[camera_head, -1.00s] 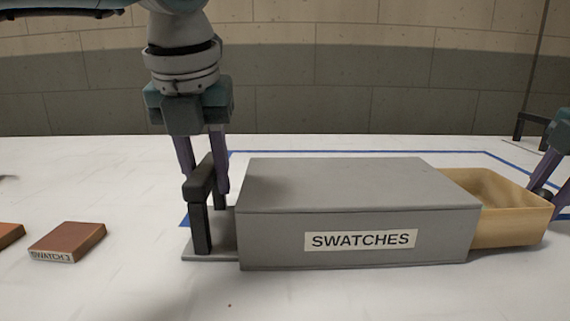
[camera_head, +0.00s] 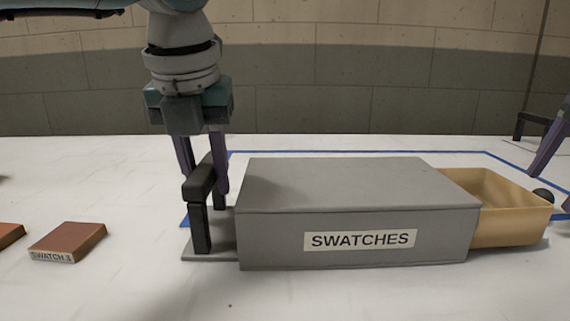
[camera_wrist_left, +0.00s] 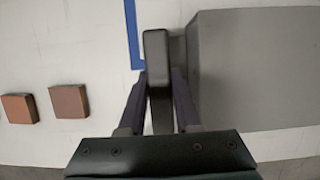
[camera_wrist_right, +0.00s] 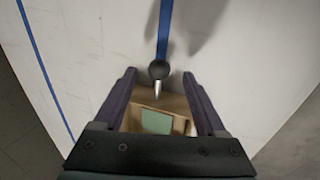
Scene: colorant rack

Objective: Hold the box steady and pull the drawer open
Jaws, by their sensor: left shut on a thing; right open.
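The grey box (camera_head: 340,190) labelled SWATCHES sits on the white table. At its left end a black upright handle (camera_head: 200,222) rises from a base plate. My left gripper (camera_head: 206,188) is shut on this handle, which also shows between its fingers in the left wrist view (camera_wrist_left: 158,85). The tan drawer (camera_head: 515,230) sticks out of the box's right end, with a dark round knob (camera_head: 543,195) on its outer face. My right gripper (camera_head: 552,188) is open at the right edge, apart from the knob. In the right wrist view the knob (camera_wrist_right: 158,69) lies between the spread fingertips.
A green piece (camera_wrist_right: 157,121) lies inside the drawer. A brown swatch block (camera_head: 68,242) and an orange-brown block (camera_head: 9,234) lie on the table to the left. Blue tape (camera_head: 350,152) marks the table around the box. A dark stand (camera_head: 532,122) shows at the back right.

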